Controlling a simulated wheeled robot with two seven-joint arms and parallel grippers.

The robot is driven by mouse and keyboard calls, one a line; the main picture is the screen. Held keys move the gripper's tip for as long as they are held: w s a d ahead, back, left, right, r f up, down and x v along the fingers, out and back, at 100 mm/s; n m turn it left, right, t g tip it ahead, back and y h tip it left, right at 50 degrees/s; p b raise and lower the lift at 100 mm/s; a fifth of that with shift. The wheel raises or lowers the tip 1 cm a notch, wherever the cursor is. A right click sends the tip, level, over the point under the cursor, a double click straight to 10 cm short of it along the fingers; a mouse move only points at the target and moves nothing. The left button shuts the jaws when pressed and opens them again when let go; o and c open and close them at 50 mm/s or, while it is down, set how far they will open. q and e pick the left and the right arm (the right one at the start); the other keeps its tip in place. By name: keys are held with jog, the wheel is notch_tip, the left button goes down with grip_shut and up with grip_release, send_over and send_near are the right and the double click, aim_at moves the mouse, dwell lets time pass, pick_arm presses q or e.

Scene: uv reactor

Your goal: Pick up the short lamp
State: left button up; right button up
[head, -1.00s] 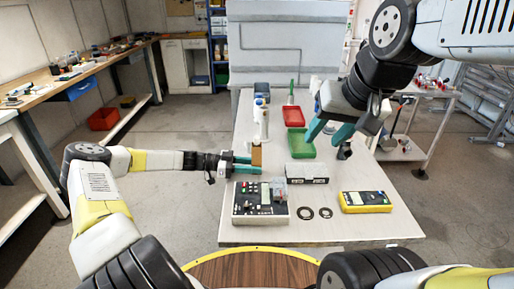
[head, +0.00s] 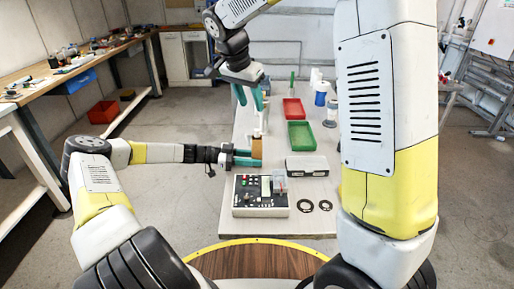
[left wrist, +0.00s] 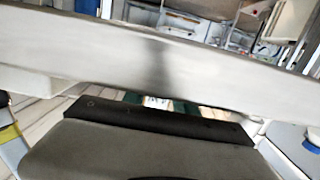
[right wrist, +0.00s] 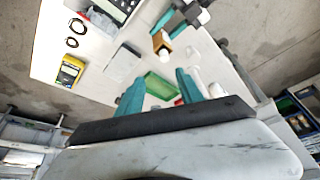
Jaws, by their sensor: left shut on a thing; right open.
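My left gripper (head: 254,158) is low over the near left part of the table, its teal fingers at a brown block (head: 257,148). It is shut on this block, which also shows in the right wrist view (right wrist: 160,40) with a white round piece beside it. My right gripper (head: 249,101) is open and empty, pointing down above the table's left side, behind and above the block. White upright pieces (head: 263,120) stand just below it, partly hidden by its fingers. I cannot tell which piece is the short lamp. The left wrist view is mostly blocked by a pale surface.
A red tray (head: 293,110) and a green tray (head: 301,136) lie right of the grippers. A control box (head: 246,205), two black rings (head: 306,206) and a grey box (head: 307,167) are nearer. A blue item (head: 321,92) and white jar (head: 331,110) stand farther right.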

aim_at(257, 130)
jog(key=x, duration=0.8)
jog(key=a+x, duration=0.1)
jog(key=x, duration=0.3)
jog(key=shift+w+f, duration=0.3)
jog(key=shift+w, duration=0.05)
grip_shut()
